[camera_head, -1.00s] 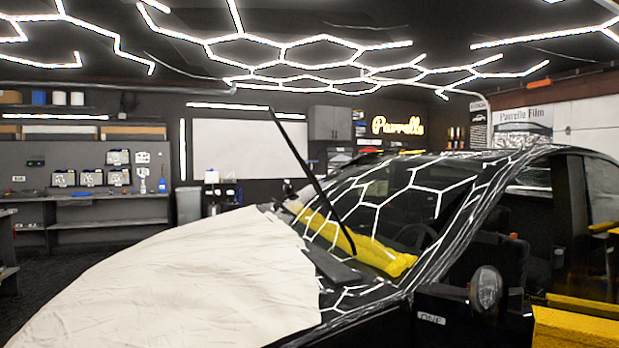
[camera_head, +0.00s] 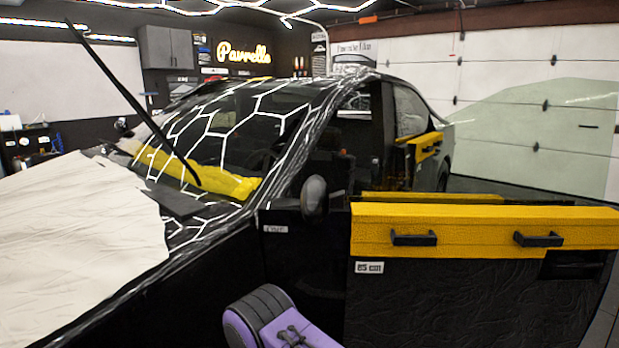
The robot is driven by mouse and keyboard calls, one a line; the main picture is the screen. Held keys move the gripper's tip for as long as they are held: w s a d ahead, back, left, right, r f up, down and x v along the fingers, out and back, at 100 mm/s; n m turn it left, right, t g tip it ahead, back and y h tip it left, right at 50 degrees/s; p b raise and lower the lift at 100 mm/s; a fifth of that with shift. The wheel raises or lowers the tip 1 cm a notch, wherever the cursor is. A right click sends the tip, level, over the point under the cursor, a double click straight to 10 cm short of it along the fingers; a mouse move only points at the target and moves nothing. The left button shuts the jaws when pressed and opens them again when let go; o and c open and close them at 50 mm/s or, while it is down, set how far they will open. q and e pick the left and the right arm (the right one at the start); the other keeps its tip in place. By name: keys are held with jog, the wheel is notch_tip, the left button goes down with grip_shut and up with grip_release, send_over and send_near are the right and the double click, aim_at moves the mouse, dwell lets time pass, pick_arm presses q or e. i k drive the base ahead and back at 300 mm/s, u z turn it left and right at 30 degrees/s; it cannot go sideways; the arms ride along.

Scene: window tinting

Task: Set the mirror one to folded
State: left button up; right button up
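The mirror (camera_head: 314,197) is a dark rounded oval at the front corner of the car's side, right of centre in the head view. A small label (camera_head: 275,229) reading "ONE" sits on the black panel just left of and below it. Whether the mirror stands out or is folded in I cannot tell from this angle. Neither gripper shows in the head view. A purple and black part of my own arm rises at the bottom edge, below the mirror and apart from it in the picture.
An open door with a yellow upper panel (camera_head: 475,226) and black handles spreads across the right. The black car has a windshield (camera_head: 235,125) with white hexagonal reflections and a raised wiper (camera_head: 125,100). A pale cover (camera_head: 75,240) lies over the hood. A white garage door (camera_head: 510,70) stands behind.

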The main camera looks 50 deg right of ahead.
aim_at(315, 195)
jog(key=u, duration=0.6)
jog(key=i, duration=0.55)
jog(key=z, duration=2.5)
